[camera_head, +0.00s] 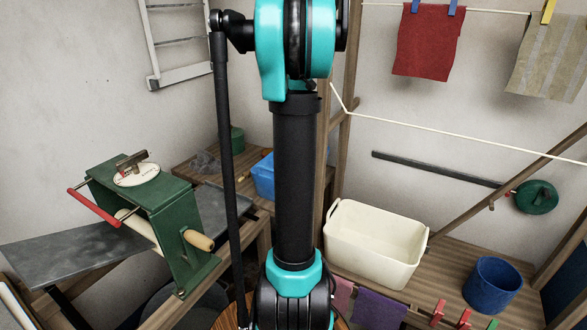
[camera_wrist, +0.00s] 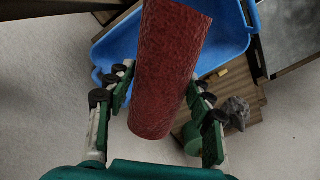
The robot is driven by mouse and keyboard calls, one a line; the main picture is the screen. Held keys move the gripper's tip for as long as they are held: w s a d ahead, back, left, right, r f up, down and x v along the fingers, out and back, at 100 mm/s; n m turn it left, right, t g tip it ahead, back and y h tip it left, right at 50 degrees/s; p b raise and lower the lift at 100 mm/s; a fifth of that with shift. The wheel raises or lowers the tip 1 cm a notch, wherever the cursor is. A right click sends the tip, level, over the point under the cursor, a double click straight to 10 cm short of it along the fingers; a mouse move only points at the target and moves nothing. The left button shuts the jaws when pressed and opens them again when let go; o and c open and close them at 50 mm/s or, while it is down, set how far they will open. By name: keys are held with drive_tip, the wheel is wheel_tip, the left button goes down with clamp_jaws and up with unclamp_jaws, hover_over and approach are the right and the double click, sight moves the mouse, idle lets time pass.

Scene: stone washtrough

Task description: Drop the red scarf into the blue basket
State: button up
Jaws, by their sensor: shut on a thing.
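In the wrist view my gripper (camera_wrist: 160,92) is shut on the red scarf (camera_wrist: 168,60), a rough dark-red roll held between the green finger pads. The blue basket (camera_wrist: 232,40) lies beyond the scarf in that view, and the scarf covers the middle of it. The scarf's far end overlaps the basket; how high it is above it I cannot tell. In the head view the blue basket (camera_head: 263,182) stands on a wooden shelf, partly hidden behind my arm. My gripper and the held scarf are out of the head view.
A green mangle (camera_head: 150,215) stands left. A cream tub (camera_head: 372,245) and a blue pail (camera_head: 492,285) stand right. A red cloth (camera_head: 428,42) and a striped cloth (camera_head: 550,60) hang from a line. A grey lump (camera_wrist: 236,112) lies beside the basket.

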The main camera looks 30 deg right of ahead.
drive_tip(key=shift+f, duration=1.95)
drive_tip(key=o, duration=1.5)
drive_tip(key=shift+r, duration=0.1)
wheel_tip(320, 180, up, 12)
drive_tip(key=shift+f, duration=0.1)
